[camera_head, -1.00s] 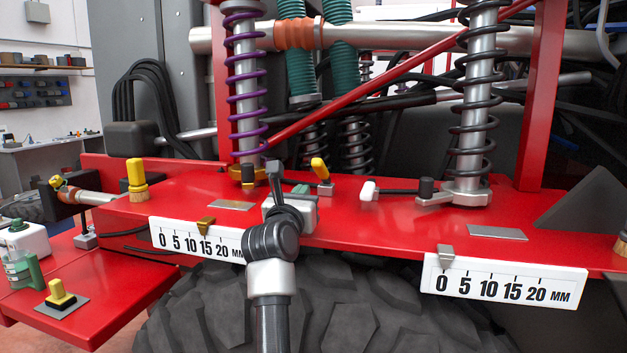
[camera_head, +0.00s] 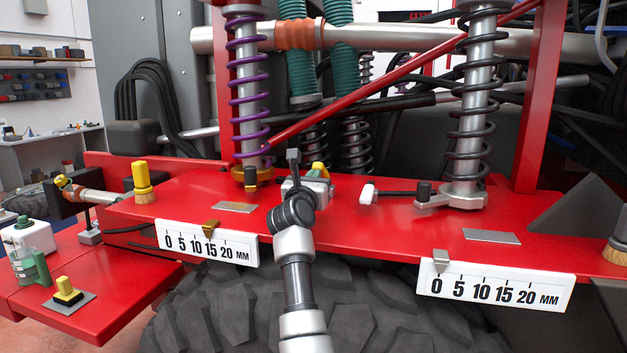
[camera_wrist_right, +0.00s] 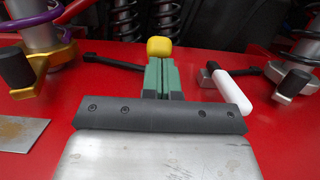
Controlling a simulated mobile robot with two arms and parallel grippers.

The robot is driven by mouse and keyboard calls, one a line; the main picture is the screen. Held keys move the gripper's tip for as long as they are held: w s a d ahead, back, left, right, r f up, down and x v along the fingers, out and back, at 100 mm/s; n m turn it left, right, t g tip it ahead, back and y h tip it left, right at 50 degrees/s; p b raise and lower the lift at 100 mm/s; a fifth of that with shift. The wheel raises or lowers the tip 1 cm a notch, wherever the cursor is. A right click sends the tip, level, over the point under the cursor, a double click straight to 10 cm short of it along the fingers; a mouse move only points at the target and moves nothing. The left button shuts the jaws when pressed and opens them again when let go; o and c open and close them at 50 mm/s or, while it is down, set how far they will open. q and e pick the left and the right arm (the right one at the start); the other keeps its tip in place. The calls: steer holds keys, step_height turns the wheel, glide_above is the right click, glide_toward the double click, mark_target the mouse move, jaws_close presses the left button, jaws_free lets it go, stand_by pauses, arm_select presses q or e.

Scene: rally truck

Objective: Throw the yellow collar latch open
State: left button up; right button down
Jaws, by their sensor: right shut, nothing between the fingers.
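The latch's yellow handle (camera_head: 318,167) is on the red deck right of the gold collar (camera_head: 262,173) under the purple spring. My right gripper (camera_head: 318,177) mostly covers it in the head view. In the right wrist view the yellow end (camera_wrist_right: 163,48) shows just beyond the green fingertips, with a dark lever (camera_wrist_right: 110,62) running left toward the collar. The right gripper's fingers (camera_wrist_right: 163,68) are shut together and empty, pointing at the yellow end. I cannot tell whether they touch it. My left gripper is not in view.
A white-handled latch (camera_head: 368,192) lies on the deck to the right, by the dark spring's silver collar (camera_head: 455,200). Two white millimetre scales (camera_head: 207,244) (camera_head: 495,288) hang on the front edge. A yellow-handled brush (camera_head: 142,178) stands at left.

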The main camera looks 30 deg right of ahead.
mark_target(316, 165)
steer(key=shift+w+d+r, duration=0.1)
steer(key=shift+d+r, duration=0.05)
steer(key=shift+r, duration=0.4)
steer(key=shift+w+d+r+p, duration=0.2)
steer(key=shift+r+p, duration=0.1)
steer(key=shift+r, duration=0.2)
steer(key=shift+w+d+r+p, duration=0.15)
steer(key=shift+d+r+p, duration=0.1)
steer(key=shift+r, duration=0.2)
steer(key=r, duration=0.1)
steer(key=w+d+r, duration=0.2)
steer(key=shift+r, duration=0.2)
steer(key=shift+w+d+r, duration=0.35)
steer(key=shift+w+d, duration=0.05)
steer(key=shift+d, duration=0.15)
steer(key=shift+w+d+r, duration=0.35)
steer(key=shift+w+d, duration=0.05)
steer(key=shift+d, duration=0.1)
steer(key=shift+a+r+p, duration=0.1)
steer(key=shift+p, duration=0.2)
